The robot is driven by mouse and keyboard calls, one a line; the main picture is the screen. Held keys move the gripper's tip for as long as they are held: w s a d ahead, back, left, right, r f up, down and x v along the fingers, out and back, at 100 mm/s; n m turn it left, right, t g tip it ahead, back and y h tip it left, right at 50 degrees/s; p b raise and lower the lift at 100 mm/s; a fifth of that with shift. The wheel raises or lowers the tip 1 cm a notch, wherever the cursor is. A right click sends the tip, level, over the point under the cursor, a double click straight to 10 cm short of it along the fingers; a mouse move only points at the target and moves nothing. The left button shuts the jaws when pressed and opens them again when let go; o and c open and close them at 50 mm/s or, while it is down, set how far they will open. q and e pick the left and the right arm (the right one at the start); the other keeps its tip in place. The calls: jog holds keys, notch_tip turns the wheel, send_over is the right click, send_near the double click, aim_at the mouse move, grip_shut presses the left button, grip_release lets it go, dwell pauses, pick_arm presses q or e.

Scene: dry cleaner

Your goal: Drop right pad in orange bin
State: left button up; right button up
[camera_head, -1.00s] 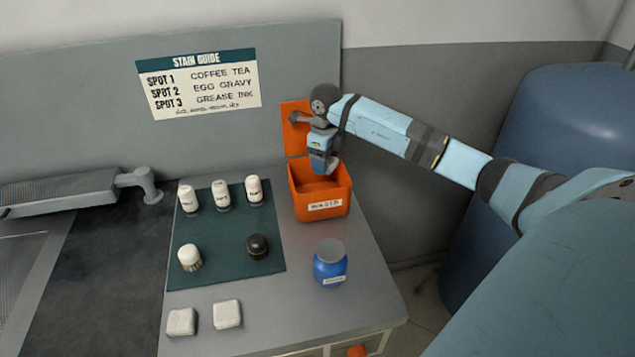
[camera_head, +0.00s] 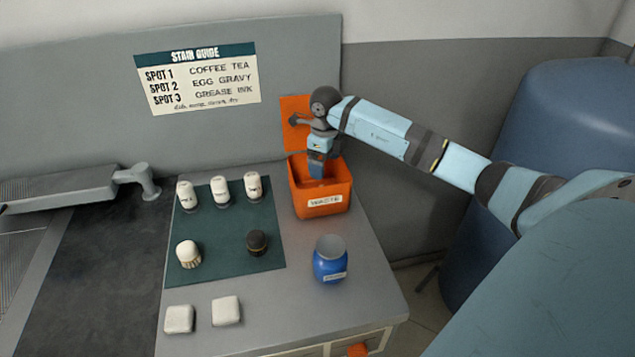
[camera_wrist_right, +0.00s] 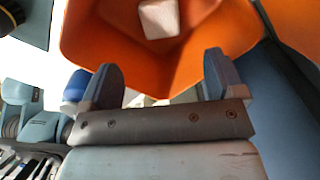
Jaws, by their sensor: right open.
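The orange bin (camera_head: 321,203) stands open at the back right of the counter, with its lid raised behind it. My right gripper (camera_head: 317,172) points down into the bin's mouth. In the right wrist view its two fingers (camera_wrist_right: 163,78) are spread, with nothing between them. A white pad (camera_wrist_right: 160,17) lies inside the bin, apart from the fingers; in the head view the inside of the bin is partly hidden. Two more white pads lie at the counter's front left, a left one (camera_head: 179,319) and a right one (camera_head: 226,310). My left gripper is not in view.
A green mat (camera_head: 222,228) holds several small bottles and two brushes, one pale (camera_head: 188,254) and one dark (camera_head: 257,242). A blue jar (camera_head: 330,260) stands in front of the bin. The counter's front right is clear.

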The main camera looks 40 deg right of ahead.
notch_tip(320, 180, up, 14)
jog(key=b, duration=0.1)
jog(key=shift+f, duration=0.25)
dwell(0.4)
